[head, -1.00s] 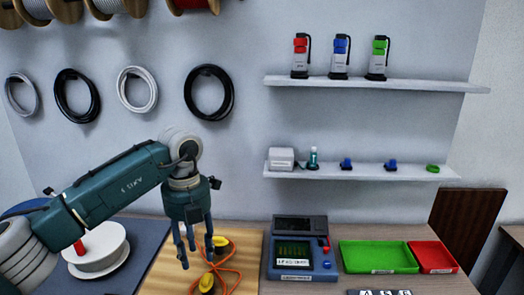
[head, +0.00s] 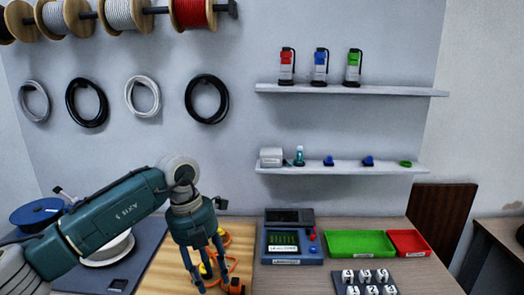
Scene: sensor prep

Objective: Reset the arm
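My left arm comes in from the left in the head view. My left gripper (head: 208,284) points down over the wooden board, with its fingers spread apart and nothing visible between them. An orange cable with yellow-and-black ends (head: 229,266) lies on the board, partly hidden behind the fingers. My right arm and gripper are not in view.
A blue tester with a screen (head: 291,260), a green tray (head: 360,244) and a red tray (head: 409,242) stand on the table to the right. Several labelled blocks (head: 367,276) sit in front. Two wall shelves (head: 350,90) hold small devices. White (head: 110,251) and blue spools stand left.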

